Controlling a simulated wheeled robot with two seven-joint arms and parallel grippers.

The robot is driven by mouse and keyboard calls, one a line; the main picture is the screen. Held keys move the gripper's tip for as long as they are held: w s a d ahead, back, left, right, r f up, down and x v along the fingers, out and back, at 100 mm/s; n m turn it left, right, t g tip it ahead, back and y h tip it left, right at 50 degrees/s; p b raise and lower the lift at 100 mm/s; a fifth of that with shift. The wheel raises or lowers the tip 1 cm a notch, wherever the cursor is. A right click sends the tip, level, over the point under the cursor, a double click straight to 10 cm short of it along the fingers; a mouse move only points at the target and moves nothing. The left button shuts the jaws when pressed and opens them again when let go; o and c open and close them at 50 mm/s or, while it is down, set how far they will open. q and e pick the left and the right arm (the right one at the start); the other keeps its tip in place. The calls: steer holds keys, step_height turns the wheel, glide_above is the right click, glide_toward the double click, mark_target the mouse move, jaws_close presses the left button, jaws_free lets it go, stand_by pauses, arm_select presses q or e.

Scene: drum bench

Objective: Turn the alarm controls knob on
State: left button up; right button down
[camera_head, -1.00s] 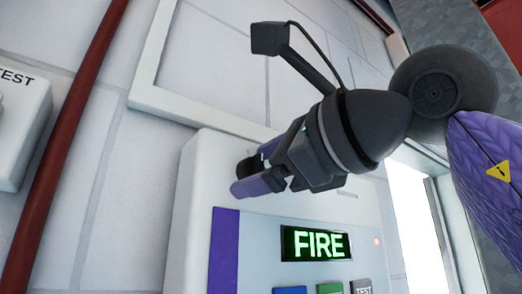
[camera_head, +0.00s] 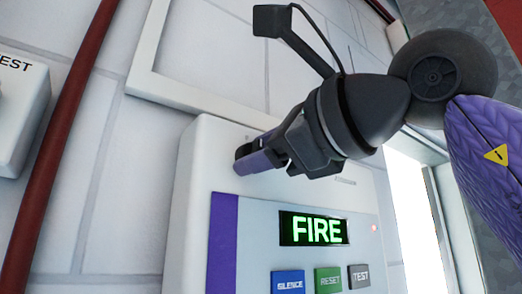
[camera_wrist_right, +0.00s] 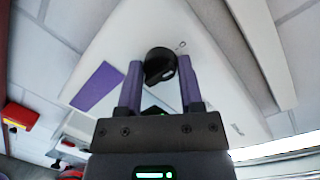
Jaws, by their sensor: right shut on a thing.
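The alarm panel (camera_head: 190,220) is a white box on the wall with a purple stripe and a lit green FIRE display (camera_head: 313,229). In the right wrist view a round black knob (camera_wrist_right: 159,62) sits on the panel between the two purple fingers of my right gripper (camera_wrist_right: 160,85). The gripper is shut on the knob. My left gripper does not show.
Below the display are the SILENCE (camera_head: 288,283), RESET (camera_head: 328,280) and TEST (camera_head: 360,276) buttons. A small red light (camera_head: 374,228) glows beside the display. A red pipe (camera_head: 60,130) runs down the wall at the left, next to another white box (camera_head: 22,120).

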steer(key=shift+f+m+t+h+b, duration=0.1)
steer(key=shift+m+t+h+b, duration=0.35)
steer(key=shift+m+b, duration=2.65)
steer(key=shift+f+m+t+h+b, duration=0.2)
steer(key=shift+m+t, duration=0.55)
steer(key=shift+m, duration=5.15)
steer(key=shift+r, duration=0.15)
steer(key=shift+c, duration=1.4)
jaws_free()
steer(key=shift+s+d, duration=0.1)
